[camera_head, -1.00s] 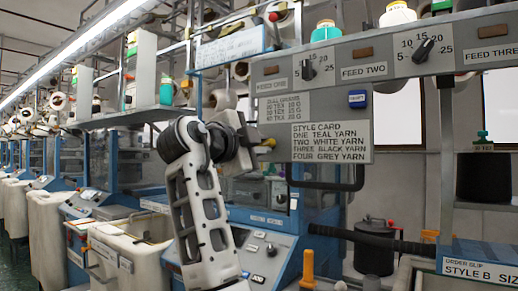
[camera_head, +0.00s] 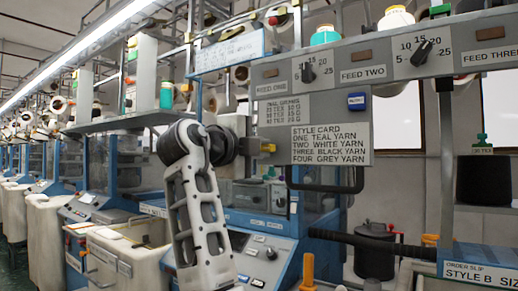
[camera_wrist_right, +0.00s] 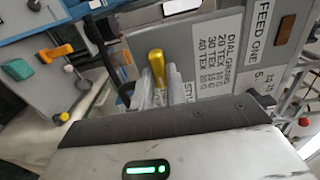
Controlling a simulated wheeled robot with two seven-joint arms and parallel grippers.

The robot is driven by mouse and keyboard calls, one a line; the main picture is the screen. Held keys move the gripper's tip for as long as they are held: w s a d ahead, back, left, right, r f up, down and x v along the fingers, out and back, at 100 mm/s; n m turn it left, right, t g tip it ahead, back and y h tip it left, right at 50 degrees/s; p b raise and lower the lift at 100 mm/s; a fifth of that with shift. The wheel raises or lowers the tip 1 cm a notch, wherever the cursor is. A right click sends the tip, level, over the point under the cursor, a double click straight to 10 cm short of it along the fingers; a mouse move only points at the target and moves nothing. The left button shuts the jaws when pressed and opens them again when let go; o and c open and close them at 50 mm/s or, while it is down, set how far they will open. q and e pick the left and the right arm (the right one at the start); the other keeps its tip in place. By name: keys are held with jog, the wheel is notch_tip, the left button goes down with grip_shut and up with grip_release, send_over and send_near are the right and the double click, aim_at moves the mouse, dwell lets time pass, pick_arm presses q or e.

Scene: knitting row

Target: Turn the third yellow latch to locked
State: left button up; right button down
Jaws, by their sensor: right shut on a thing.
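A yellow latch handle (camera_wrist_right: 157,62) sits between the pale fingers of my right gripper (camera_wrist_right: 159,88) in the right wrist view, and the gripper is shut on it. In the head view a yellow tip (camera_head: 267,148) shows at the left edge of the style card, beside my right gripper (camera_head: 252,147). The arm and gripper hide much of what lies behind. I cannot tell from these views which latch of the row this is, or read a locked mark. My left gripper is not in view.
The grey feed panel (camera_head: 283,74) with black dials is close above and right of the gripper. A black bar handle (camera_head: 345,187) hangs below the style card (camera_head: 330,145). An orange peg (camera_head: 307,268) stands at the front. White bins (camera_head: 110,262) are at lower left.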

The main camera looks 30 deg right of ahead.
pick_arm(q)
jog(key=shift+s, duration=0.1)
pick_arm(e)
jog(key=c, duration=1.4)
grip_release()
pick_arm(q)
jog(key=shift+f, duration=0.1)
pick_arm(e)
jog(key=shift+s+a, duration=0.25)
jog(key=shift+a, duration=0.25)
pick_arm(q)
jog(key=b, duration=0.2)
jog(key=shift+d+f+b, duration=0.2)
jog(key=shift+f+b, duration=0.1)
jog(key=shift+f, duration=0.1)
pick_arm(e)
jog(key=v, duration=1.4)
jog(key=shift+s+a, duration=0.2)
jog(key=shift+a, duration=0.15)
jog(key=shift+f, duration=0.1)
